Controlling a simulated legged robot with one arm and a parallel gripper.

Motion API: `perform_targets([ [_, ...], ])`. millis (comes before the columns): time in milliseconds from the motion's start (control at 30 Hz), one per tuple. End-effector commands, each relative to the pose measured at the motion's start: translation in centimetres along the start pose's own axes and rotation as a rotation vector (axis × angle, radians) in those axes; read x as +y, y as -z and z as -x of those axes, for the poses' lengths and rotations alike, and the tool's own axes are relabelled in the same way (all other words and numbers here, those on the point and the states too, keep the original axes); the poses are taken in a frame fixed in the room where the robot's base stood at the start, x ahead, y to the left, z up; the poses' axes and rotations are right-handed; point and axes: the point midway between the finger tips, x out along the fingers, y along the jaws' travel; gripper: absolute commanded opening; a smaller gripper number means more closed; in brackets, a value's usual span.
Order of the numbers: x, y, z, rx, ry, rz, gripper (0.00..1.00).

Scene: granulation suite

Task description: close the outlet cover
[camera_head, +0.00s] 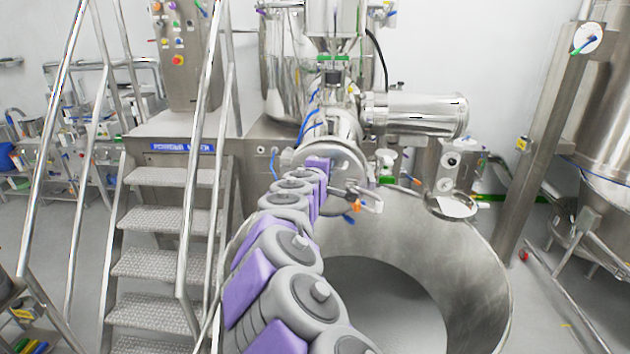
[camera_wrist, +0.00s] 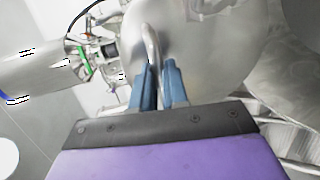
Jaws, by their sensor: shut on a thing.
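The outlet cover (camera_head: 347,163) is a round, shiny steel disc at the front of the horizontal outlet housing in the head view. In the wrist view the cover (camera_wrist: 205,45) is a large, smooth steel face that fills the upper middle. A curved metal bar handle (camera_wrist: 152,42) stands out from it. My gripper (camera_wrist: 159,78) has its two blue fingers closed around the lower part of this handle. In the head view my own arm hides the fingers and the handle. I cannot tell how far the cover stands from its seat.
A large open steel drum (camera_head: 490,265) stands below the outlet. A steel motor cylinder (camera_head: 425,115) juts right above it. Metal steps (camera_head: 160,232) with handrails stand left of my arm. A steel column (camera_head: 548,140) stands at right. Floor shows beyond the drum.

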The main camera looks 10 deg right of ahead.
Motion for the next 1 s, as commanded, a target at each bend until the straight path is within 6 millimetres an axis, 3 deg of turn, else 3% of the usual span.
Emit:
perform_targets([
  [67, -0.7, -1.0, -1.1, 0.031, 0.01, 0.006, 0.0],
  [400, -0.2, -1.4, -3.4, 0.18, 0.012, 0.039, 0.0],
  [1000, 0.3, -1.6, -4.4, 0.227, 0.009, 0.051, 0.0],
])
